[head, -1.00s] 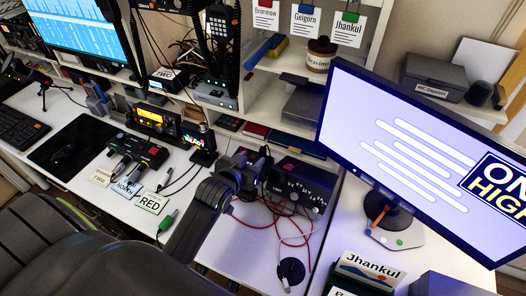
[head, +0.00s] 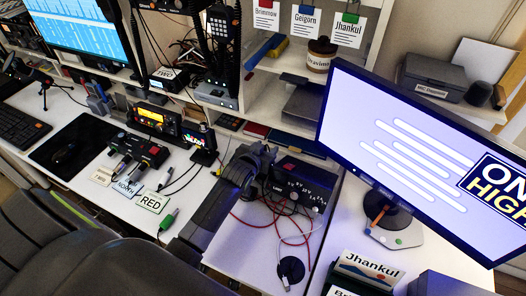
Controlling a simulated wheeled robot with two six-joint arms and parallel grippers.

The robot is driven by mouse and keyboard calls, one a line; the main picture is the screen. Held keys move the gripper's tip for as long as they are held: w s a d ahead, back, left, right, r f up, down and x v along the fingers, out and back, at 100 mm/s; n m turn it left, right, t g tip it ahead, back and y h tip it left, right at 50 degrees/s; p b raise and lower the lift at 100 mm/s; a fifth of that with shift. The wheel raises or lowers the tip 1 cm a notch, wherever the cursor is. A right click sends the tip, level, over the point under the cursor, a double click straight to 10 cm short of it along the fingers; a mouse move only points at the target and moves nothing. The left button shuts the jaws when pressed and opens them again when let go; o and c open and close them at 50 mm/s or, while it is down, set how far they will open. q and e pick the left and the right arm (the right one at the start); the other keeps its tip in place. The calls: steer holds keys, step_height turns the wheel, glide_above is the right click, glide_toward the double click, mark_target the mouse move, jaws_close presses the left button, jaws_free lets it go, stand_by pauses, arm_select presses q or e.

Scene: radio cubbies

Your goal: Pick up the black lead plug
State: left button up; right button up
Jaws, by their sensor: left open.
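My left gripper (head: 262,162) is open, at the left side of a black box with a dial and white markings (head: 300,183). Its jaws are dark against the box, so I cannot tell whether they touch anything. I cannot make out a black lead plug for certain; my gripper and forearm cover part of the box's left side. Red leads (head: 305,232) run from the box over the white desk. A pale-tipped plug (head: 285,283) lies by a round black disc (head: 291,268). A green plug (head: 168,219) lies at left. My right gripper is not in view.
A black switch box (head: 140,150) with plugs and paper tags stands at left, beside a radio with an orange display (head: 153,118). A large monitor (head: 410,150) stands at right. Shelves rise behind the box. The white desk in front is mostly clear apart from leads.

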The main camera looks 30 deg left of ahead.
arm_select(q)
steer(key=shift+c, duration=0.4)
jaws_close()
step_height(320, 180, up, 7)
steer(key=b, duration=0.1)
stand_by(1.1)
